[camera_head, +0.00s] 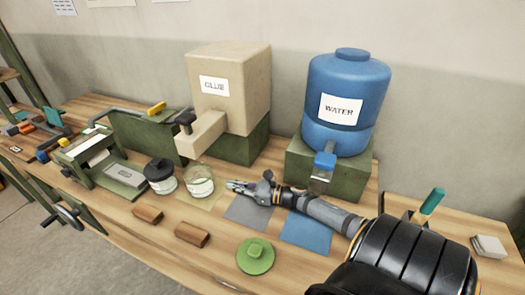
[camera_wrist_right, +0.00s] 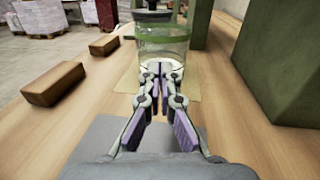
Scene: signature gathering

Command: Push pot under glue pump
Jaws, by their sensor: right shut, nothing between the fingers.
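A clear glass pot with a green rim (camera_head: 199,181) stands upright on a yellow mat (camera_head: 203,201). It is just below and in front of the spout (camera_head: 202,135) of the beige glue pump (camera_head: 232,85). My right gripper (camera_head: 232,186) is shut and empty, low over the table to the right of the pot and pointing at it. In the right wrist view the pot (camera_wrist_right: 163,50) is straight ahead of the closed fingertips (camera_wrist_right: 160,72), at or very near its wall; I cannot tell whether they touch. My left gripper is not in view.
A dark-lidded jar (camera_head: 160,175) stands close left of the pot. Two brown blocks (camera_head: 191,235) and a green lid (camera_head: 255,256) lie in front. The blue water tank (camera_head: 347,85) stands at right, with a grey mat (camera_head: 249,212) and blue mat (camera_head: 306,232) below my arm.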

